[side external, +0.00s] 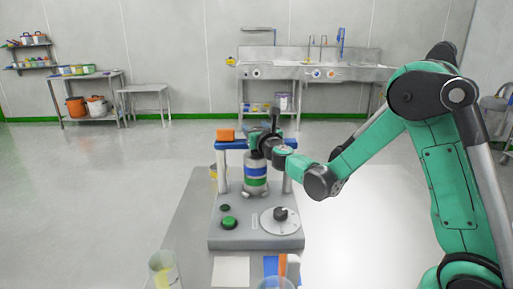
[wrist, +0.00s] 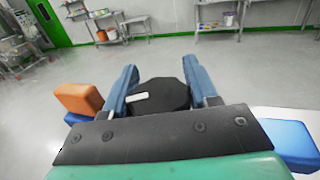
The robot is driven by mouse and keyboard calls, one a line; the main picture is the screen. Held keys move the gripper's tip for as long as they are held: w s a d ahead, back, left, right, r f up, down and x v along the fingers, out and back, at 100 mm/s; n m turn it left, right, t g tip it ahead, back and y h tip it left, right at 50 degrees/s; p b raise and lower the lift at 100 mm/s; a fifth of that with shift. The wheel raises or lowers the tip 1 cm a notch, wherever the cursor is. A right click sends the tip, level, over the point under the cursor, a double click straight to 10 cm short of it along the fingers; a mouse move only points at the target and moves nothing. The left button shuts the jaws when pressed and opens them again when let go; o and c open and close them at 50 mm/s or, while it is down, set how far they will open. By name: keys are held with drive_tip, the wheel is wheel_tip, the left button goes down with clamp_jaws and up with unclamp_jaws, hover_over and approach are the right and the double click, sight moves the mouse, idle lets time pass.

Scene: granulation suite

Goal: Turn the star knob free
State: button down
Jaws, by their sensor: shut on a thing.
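The black star knob (wrist: 163,95) sits between the blue fingers of my gripper (wrist: 160,88) in the wrist view. It is dark and roundish with a white mark on its left. The fingers are closed on its two sides. In the side view my gripper (side external: 258,143) is at the blue crossbar (side external: 233,144) of a grey bench machine (side external: 245,240), and hides the knob there. A vessel with white, blue and green bands (side external: 256,172) stands under the crossbar, between the posts.
An orange block (side external: 226,134) sits on the crossbar's left end, close to my gripper. The machine's base has green buttons (side external: 228,222) and a black dial (side external: 280,214). Beakers (side external: 163,270) stand near the front. The table to the right is clear.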

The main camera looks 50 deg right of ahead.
drive_tip(key=shift+a+n+t+y, duration=0.1)
drive_tip(key=shift+n+t+y, duration=0.35)
drive_tip(key=shift+y, duration=0.25)
drive_tip(key=shift+c, duration=1.2)
unclamp_jaws()
drive_tip(key=shift+v, duration=2.8)
drive_tip(key=shift+w, duration=0.1)
